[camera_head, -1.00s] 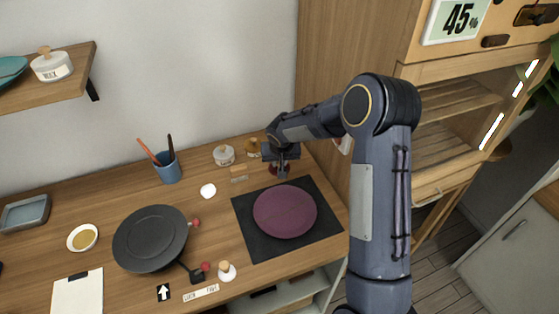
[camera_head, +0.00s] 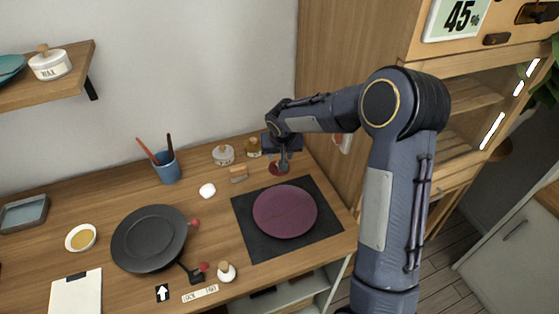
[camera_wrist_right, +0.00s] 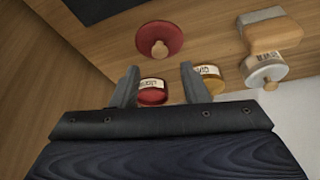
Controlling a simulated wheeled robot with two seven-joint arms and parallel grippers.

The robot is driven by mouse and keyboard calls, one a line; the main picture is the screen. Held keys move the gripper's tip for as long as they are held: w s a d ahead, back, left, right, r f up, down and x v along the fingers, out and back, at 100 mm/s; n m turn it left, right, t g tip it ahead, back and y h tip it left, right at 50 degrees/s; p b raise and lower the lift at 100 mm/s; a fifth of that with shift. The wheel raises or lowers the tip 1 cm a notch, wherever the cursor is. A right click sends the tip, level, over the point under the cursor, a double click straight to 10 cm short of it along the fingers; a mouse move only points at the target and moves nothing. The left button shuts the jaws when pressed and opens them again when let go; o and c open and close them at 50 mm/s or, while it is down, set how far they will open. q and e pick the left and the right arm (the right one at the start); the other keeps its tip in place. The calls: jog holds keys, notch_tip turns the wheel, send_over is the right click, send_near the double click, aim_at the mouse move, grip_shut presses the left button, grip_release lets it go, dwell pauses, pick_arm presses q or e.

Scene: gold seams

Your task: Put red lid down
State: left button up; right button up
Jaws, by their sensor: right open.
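The red lid (camera_wrist_right: 159,40), a disc with a pale wooden knob, lies knob up on the wooden worktop beside the dark mat in the right wrist view. In the head view the red lid (camera_head: 275,170) shows partly behind my gripper. My right gripper (camera_wrist_right: 160,70) is open and empty, with the lid beyond its fingertips. An open-looking red labelled jar (camera_wrist_right: 152,93) shows between the fingers, partly hidden by the gripper body. In the head view my right gripper (camera_head: 283,167) hangs over the back right of the worktop. My left gripper is not in view.
A gold-labelled jar (camera_wrist_right: 209,78), a white jar (camera_wrist_right: 268,70) and a brush (camera_wrist_right: 272,35) stand close by. A purple plate (camera_head: 285,211) lies on the black mat (camera_head: 255,243). A tall wooden cabinet (camera_head: 345,50) closes off the right. A black pan (camera_head: 150,238) lies left.

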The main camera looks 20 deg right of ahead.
jog(key=s+r+y, duration=0.1)
jog(key=s+r, duration=0.9)
jog(key=s+a+n+y, duration=0.1)
jog(key=s+a+y, duration=0.1)
jog(key=s, duration=0.9)
jog(key=s+a+n+t+y, duration=0.1)
jog(key=s+a, duration=0.4)
jog(key=s, duration=0.7)
jog(key=shift+s+a+y, duration=0.25)
jog(key=shift+s+y, duration=0.05)
jog(key=shift+y, duration=0.3)
jog(key=shift+r, duration=0.1)
